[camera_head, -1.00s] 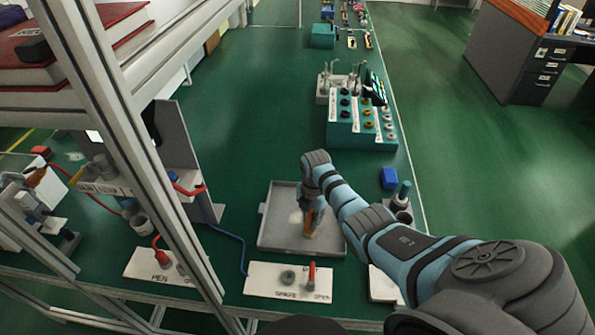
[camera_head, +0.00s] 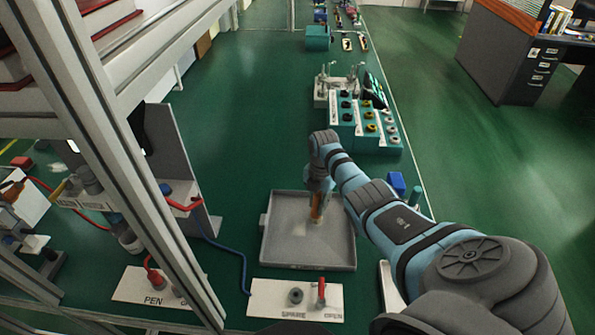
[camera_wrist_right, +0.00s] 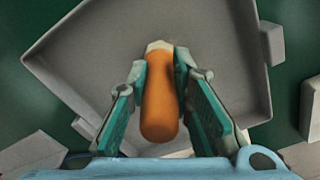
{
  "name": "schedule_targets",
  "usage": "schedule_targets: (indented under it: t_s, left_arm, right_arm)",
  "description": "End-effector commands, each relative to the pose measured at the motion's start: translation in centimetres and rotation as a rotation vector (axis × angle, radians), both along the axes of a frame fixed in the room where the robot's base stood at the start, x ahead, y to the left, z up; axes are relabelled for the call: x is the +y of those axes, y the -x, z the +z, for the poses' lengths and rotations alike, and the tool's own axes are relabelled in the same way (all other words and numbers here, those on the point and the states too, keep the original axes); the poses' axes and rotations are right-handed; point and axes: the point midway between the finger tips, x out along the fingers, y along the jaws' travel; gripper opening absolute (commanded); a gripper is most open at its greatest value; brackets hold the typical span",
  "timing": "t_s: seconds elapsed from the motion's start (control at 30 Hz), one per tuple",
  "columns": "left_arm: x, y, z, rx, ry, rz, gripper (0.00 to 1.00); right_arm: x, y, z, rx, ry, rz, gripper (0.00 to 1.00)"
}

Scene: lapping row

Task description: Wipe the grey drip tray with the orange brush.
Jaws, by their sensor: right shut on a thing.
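The grey drip tray (camera_head: 285,255) lies on the green bench top in the lower middle of the head view; it also fills much of the right wrist view (camera_wrist_right: 95,50). My right gripper (camera_head: 318,190) is over the tray and shut on the orange brush (camera_head: 316,206). In the right wrist view the brush's orange handle (camera_wrist_right: 160,100) sits between the two teal fingers, with its pale end toward the tray floor. I cannot tell whether the bristles touch the floor. A paler patch (camera_head: 299,228) shows on the tray floor beside the brush. My left gripper is not in view.
A white panel marked SPARE and OPEN (camera_head: 268,300), with a red lever (camera_head: 321,293), lies just in front of the tray. A teal rack of knobs (camera_head: 360,130) stands behind. A blue block (camera_head: 396,184) is to the right. A metal frame post (camera_head: 130,150) rises at left.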

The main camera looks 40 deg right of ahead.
Motion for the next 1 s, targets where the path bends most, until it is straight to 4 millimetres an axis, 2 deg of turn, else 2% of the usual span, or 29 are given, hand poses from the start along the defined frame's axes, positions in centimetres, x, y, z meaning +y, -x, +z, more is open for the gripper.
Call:
schedule_targets:
  t_s: [0.17, 0.27, 1.0]
  left_arm:
    - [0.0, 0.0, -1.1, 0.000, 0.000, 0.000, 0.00]
    - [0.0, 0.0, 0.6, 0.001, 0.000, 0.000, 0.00]
    - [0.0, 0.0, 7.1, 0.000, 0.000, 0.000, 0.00]
  right_arm:
    - [-1.6, 0.1, -0.2, -0.001, 0.001, -0.013, 0.00]
    - [-1.4, 0.4, 2.0, 0.000, 0.003, -0.006, 0.00]
    - [-1.8, 0.8, 8.0, 0.001, 0.001, -0.017, 0.00]
